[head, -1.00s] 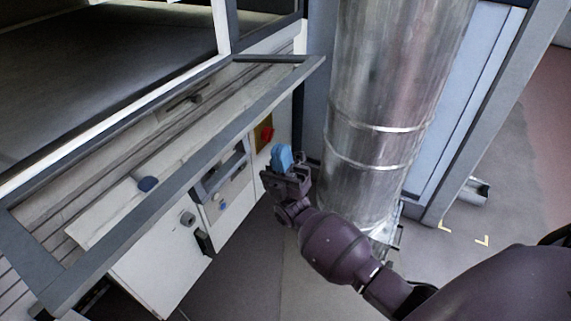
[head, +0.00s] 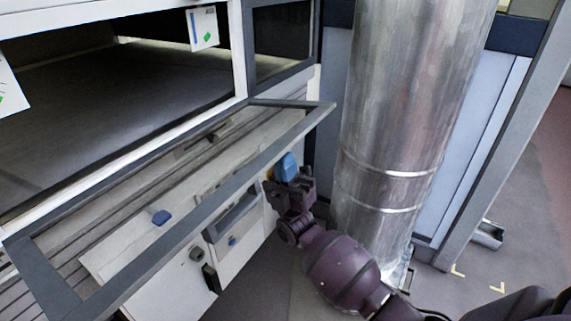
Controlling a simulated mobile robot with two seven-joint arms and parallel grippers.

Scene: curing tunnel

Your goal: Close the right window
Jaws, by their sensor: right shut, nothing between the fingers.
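The right window (head: 206,211) is a grey-framed clear panel hanging open from the tunnel's side. It sticks out and slopes toward me, and the cabinet front shows through it. My right gripper (head: 287,169), dark purple with blue at its fingertips, is shut and empty. In the picture it sits just below the window's outer frame bar, near the right corner. A small gap shows between them, but I cannot tell the distance in depth. My left gripper is not in view.
A large metal duct (head: 400,110) stands close to the right of my right gripper. A white control cabinet (head: 150,280) with knobs lies below the window. The dark tunnel opening (head: 110,85) is above it. Grey floor (head: 470,275) is free at the right.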

